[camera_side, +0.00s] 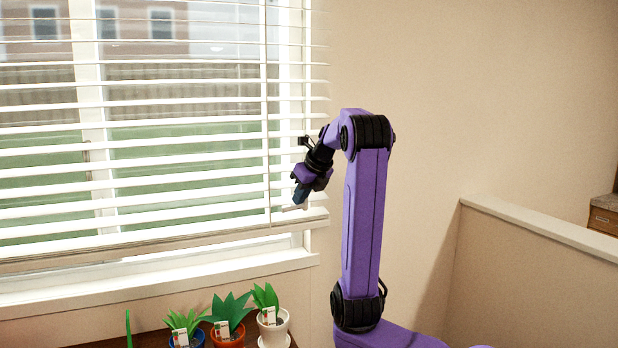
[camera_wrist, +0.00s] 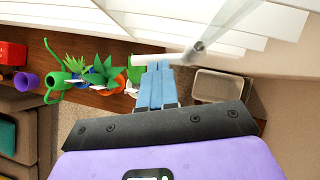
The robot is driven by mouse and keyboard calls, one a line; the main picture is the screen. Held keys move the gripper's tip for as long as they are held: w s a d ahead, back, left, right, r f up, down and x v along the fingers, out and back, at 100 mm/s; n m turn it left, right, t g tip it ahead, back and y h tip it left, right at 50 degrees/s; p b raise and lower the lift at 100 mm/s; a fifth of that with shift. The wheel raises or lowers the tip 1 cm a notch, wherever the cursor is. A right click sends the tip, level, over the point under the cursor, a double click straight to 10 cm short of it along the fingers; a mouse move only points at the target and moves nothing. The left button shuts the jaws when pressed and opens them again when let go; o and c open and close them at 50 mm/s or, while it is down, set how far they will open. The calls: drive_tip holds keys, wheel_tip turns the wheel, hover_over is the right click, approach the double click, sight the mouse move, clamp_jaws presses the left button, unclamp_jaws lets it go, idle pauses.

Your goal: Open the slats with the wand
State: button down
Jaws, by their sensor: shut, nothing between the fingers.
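White blind slats (camera_side: 130,182) hang across the window in the side view, with the outdoors showing through gaps between them. A thin grey rod (camera_wrist: 217,26), which looks like the wand, runs down from the top in the wrist view to a joint beside a short white bar (camera_wrist: 158,58). A small white piece (camera_side: 293,207) shows just below my fingertips in the side view. My gripper (camera_side: 299,195) is shut and empty, pointing down in front of the blind's lower right. Its blue fingers (camera_wrist: 158,68) end at the white bar; I cannot tell whether they touch it.
Potted plants, one in a white pot (camera_side: 273,328) and one in an orange pot (camera_side: 228,337), stand below the sill (camera_side: 160,280). The wrist view also shows a green watering can (camera_wrist: 56,84), a purple cup (camera_wrist: 27,82) and a grey bin (camera_wrist: 218,86). A low wall (camera_side: 540,250) stands right.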

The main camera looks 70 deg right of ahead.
drive_tip(key=a+v, duration=0.1)
drive_tip(key=v, duration=1.1)
drive_tip(key=shift+r, duration=0.2)
drive_tip(key=shift+w, duration=0.1)
drive_tip(key=w+a+f+n+g+y, duration=0.1)
drive_tip(key=w+a+f+n, duration=0.2)
drive_tip(key=a+n, duration=0.25)
drive_tip(key=w+a+f+n+y, duration=0.2)
drive_tip(key=a+f+n, duration=0.25)
drive_tip(key=n, duration=0.25)
drive_tip(key=w+a+f+n+g+y, duration=0.1)
drive_tip(key=w+a+f+n, duration=0.15)
drive_tip(key=a+n, duration=0.3)
drive_tip(key=s+a+f+n+g, duration=0.1)
drive_tip(key=s+a+f+n, duration=0.15)
drive_tip(key=a+n, duration=0.35)
drive_tip(key=s+a+f+n+g, duration=0.1)
drive_tip(key=a+f+n, duration=0.25)
drive_tip(key=n, duration=0.35)
drive_tip(key=s+a+f+n+g, duration=0.1)
drive_tip(key=s+a+f+n, duration=0.2)
drive_tip(key=s+n, duration=0.5)
drive_tip(key=s+a+f+n+g, duration=0.1)
drive_tip(key=s+a+f+n, duration=0.3)
drive_tip(key=s+n, duration=0.5)
drive_tip(key=f+n, duration=0.1)
drive_tip(key=n, duration=0.4)
drive_tip(key=shift+a+f+n+h, duration=0.25)
drive_tip(key=shift+f+n+h, duration=0.05)
drive_tip(key=shift+f+h, duration=0.1)
